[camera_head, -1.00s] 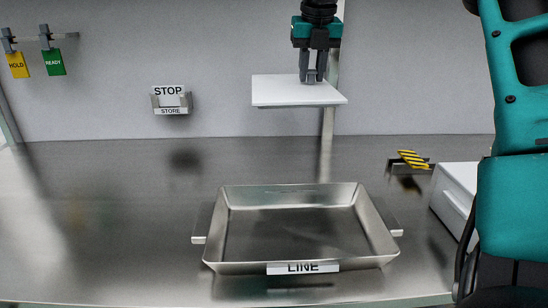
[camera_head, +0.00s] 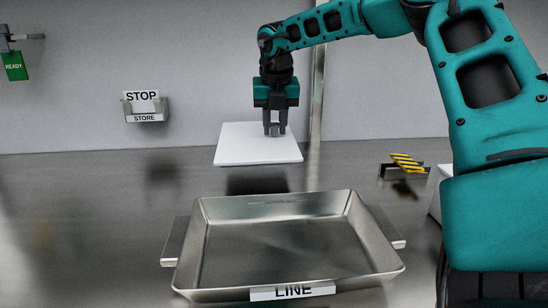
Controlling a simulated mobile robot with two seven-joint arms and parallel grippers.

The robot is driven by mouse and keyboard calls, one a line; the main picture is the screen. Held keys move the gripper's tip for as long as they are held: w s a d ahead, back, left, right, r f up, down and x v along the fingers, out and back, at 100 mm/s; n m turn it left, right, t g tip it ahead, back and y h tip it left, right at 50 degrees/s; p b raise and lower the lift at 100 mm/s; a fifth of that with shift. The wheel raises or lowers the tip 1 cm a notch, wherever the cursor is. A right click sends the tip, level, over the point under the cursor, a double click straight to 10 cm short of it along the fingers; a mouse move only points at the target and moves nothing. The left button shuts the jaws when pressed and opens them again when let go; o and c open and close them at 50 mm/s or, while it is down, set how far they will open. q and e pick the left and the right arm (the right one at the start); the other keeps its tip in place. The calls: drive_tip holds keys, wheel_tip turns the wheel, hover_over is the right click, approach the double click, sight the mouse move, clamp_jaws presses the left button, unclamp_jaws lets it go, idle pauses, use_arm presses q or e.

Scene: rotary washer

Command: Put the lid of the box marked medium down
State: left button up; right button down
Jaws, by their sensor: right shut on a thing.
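My right gripper (camera_head: 274,128) points down and is shut on the white lid (camera_head: 245,147), a flat square plate. The lid is held level above the steel table, behind the tray, with a dark reflection under it. A white box (camera_head: 434,206) stands at the right, mostly hidden behind my right arm. No size mark can be read on it. My left gripper is not in view.
A steel tray (camera_head: 188,258) marked LINE sits at the front middle. A yellow-black striped piece (camera_head: 407,163) rests in a holder at the right. STOP and STORE signs (camera_head: 143,106) and a green READY tag (camera_head: 15,66) hang on the wall. The table's left side is clear.

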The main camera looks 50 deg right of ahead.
wheel_tip(320, 180, down, 7)
drive_tip(key=shift+f+b, duration=0.1)
drive_tip(key=shift+b, duration=0.45)
drive_tip(key=c, duration=0.9)
unclamp_jaws()
drive_tip(key=p+v, duration=0.1)
drive_tip(key=v, duration=1.1)
drive_tip(key=shift+s+p, duration=0.1)
drive_tip(key=shift+p, duration=0.3)
